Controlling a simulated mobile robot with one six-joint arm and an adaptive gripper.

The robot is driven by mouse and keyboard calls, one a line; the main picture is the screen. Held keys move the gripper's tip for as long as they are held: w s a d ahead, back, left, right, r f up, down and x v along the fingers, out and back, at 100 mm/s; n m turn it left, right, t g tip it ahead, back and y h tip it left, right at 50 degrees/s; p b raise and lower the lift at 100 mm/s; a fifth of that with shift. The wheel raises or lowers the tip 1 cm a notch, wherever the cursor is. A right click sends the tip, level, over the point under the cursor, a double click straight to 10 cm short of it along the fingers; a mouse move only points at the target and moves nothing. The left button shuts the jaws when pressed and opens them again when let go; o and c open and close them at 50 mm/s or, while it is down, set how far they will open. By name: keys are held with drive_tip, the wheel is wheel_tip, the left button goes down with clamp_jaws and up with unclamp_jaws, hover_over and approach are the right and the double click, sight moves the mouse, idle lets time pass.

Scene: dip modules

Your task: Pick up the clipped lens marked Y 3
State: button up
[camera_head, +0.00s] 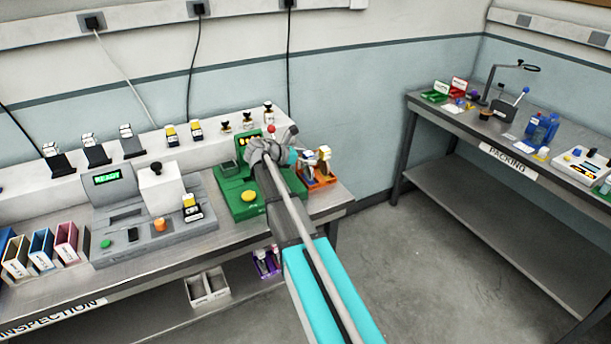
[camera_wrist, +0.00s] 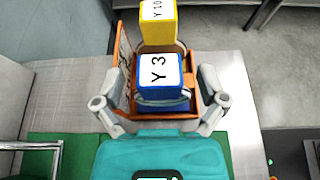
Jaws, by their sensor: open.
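The clipped lens marked Y 3 (camera_wrist: 160,80) shows in the wrist view as a blue block with a white label on top, in an orange tray (camera_wrist: 188,115). A grey band runs around its lower part. A yellow block marked Y 10 (camera_wrist: 160,32) stands just behind it in the same tray. My gripper (camera_wrist: 162,103) is open, with one finger to the left and one to the right of the Y 3 lens. Gaps show on both sides, and nothing is held. In the head view my arm partly hides the tray (camera_head: 320,182).
A green device (camera_head: 240,198) stands left of the tray on the inspection bench. A grey station with a READY screen (camera_head: 108,178) is farther left. A raised white shelf (camera_head: 80,190) runs behind. The packing bench (camera_head: 470,128) is at the right, across open floor.

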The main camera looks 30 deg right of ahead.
drive_tip(key=shift+d+f, duration=0.1)
drive_tip(key=shift+d, duration=0.1)
idle(0.4)
clamp_jaws()
idle(0.3)
